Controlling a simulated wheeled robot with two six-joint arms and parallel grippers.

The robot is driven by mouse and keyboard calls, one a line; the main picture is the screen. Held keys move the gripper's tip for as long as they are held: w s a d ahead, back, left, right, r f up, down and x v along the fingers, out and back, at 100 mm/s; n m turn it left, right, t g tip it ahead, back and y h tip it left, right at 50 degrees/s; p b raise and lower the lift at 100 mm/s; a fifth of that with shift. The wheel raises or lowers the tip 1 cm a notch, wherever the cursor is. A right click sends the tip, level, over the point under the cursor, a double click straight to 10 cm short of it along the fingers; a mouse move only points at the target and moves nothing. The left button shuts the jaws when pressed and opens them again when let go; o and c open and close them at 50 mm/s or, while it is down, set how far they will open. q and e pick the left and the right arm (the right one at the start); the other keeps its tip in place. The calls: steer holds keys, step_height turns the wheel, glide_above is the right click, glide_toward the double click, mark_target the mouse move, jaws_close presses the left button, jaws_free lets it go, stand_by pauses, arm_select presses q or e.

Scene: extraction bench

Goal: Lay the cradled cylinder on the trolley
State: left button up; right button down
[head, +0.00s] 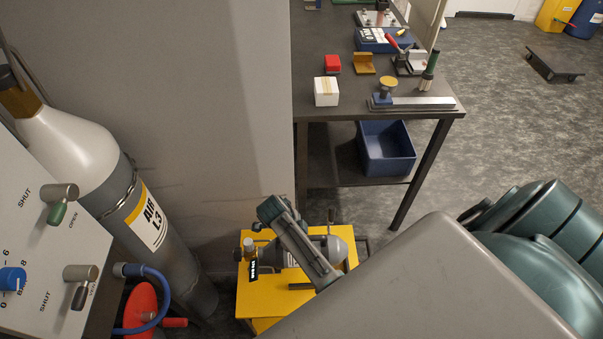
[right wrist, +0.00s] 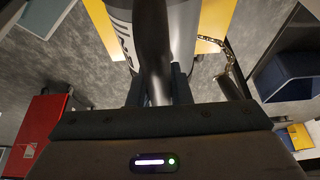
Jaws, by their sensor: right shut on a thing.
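A small grey cylinder (head: 337,249) with a brass valve end (head: 249,247) and a dark label lies sideways over a yellow platform (head: 256,296). It also shows in the right wrist view (right wrist: 183,30). I cannot tell whether it rests on the yellow surface or hangs just above it. My right gripper (right wrist: 158,88) is shut on a dark bar-like handle (right wrist: 152,45) that runs over the cylinder. In the head view my right gripper's grey-and-teal body hides the cylinder's middle. My left gripper is not in view.
A large white-and-grey air cylinder (head: 85,150) and a valve panel (head: 40,235) stand at left. A bench (head: 310,55) carries several tools, with a blue bin (head: 385,150) below. A low dark platform (head: 553,66) lies on open floor at the upper right.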

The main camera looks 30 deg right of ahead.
steer(key=shift+w+f+b, duration=0.15)
steer(key=shift+f+b, duration=0.85)
steer(key=shift+f, duration=0.55)
steer(key=shift+f+b, duration=1.8)
steer(key=shift+f, duration=1.7)
steer(key=c, duration=1.3)
jaws_free()
steer(key=shift+o, duration=0.2)
steer(key=shift+s+f+b, duration=0.15)
steer(key=shift+s+b, duration=0.1)
steer(key=shift+b, duration=0.05)
steer(key=b+v, duration=0.2)
steer(key=v, duration=0.8)
steer(key=shift+w+a, duration=0.15)
steer(key=shift+r, duration=0.5)
